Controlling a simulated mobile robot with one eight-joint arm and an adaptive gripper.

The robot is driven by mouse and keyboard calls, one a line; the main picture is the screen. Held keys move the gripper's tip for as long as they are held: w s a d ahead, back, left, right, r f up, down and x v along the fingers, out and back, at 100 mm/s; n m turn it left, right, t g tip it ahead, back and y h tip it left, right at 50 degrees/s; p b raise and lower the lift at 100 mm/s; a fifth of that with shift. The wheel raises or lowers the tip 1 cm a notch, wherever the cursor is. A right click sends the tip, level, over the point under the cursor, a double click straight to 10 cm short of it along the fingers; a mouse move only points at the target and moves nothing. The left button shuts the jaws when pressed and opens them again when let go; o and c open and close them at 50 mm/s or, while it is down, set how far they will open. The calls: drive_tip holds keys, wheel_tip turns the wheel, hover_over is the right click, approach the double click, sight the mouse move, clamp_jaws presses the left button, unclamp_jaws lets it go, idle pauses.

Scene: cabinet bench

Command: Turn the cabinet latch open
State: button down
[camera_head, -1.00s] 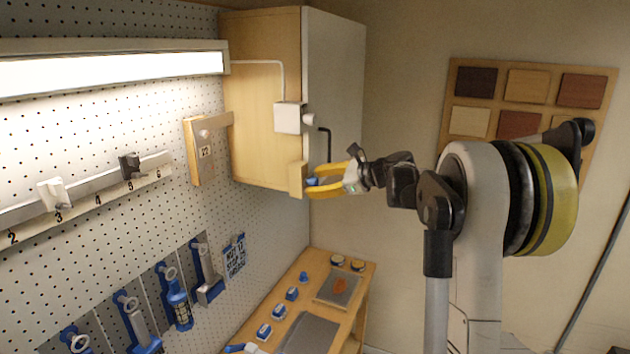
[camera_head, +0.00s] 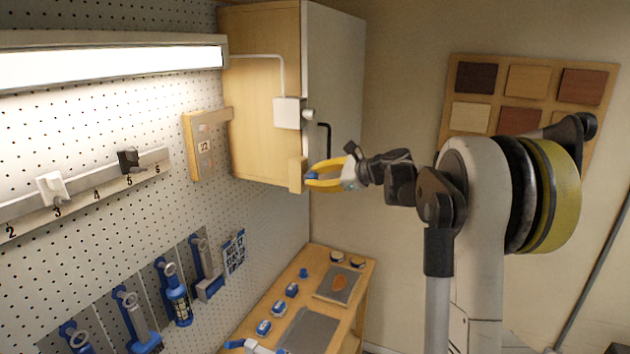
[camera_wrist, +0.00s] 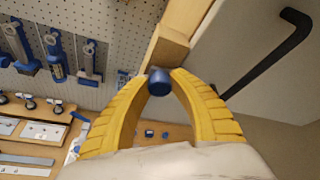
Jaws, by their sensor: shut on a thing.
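The cabinet (camera_head: 265,100) hangs on the wall, with pale wood sides and a grey-white door (camera_head: 335,85). A wooden latch block (camera_head: 297,176) sits at the door's lower left edge; it also shows in the wrist view (camera_wrist: 168,45). A blue knob (camera_wrist: 157,80) is at the block's near end. My gripper (camera_head: 309,178) has yellow fingers, shut on the blue knob, one fingertip on each side in the wrist view. The latch's pivot and the knob's join to the block are hidden.
A black bent door handle (camera_head: 326,140) stands out from the door just above my gripper. A white box (camera_head: 288,113) with a cable is on the cabinet's side. Below is a wooden bench (camera_head: 262,308) with blue-knobbed items. Pegboard with tools is at left.

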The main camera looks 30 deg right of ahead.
drive_tip(key=n+b, duration=0.1)
drive_tip(key=n+t+h+b, duration=0.1)
drive_tip(key=n+b, duration=0.1)
drive_tip(key=shift+f, duration=0.25)
drive_tip(key=n+t+b, duration=0.2)
drive_tip(key=n+b, duration=0.1)
drive_tip(key=shift+n+h+b, duration=0.3)
drive_tip(key=shift+h+b, duration=0.1)
drive_tip(key=n+t+b, duration=0.1)
drive_tip(key=n+b, duration=0.2)
drive_tip(key=shift+n+t, duration=0.4)
drive_tip(key=shift+r+n+t+y+b, duration=0.1)
drive_tip(key=shift+n+t+y+b, duration=0.2)
drive_tip(key=shift+n+b, duration=0.45)
drive_tip(key=shift+r+n+t+y+b, duration=0.1)
drive_tip(key=shift+n+t+y+b, duration=0.2)
drive_tip(key=shift+n, duration=0.85)
drive_tip(key=c, duration=1.1)
unclamp_jaws()
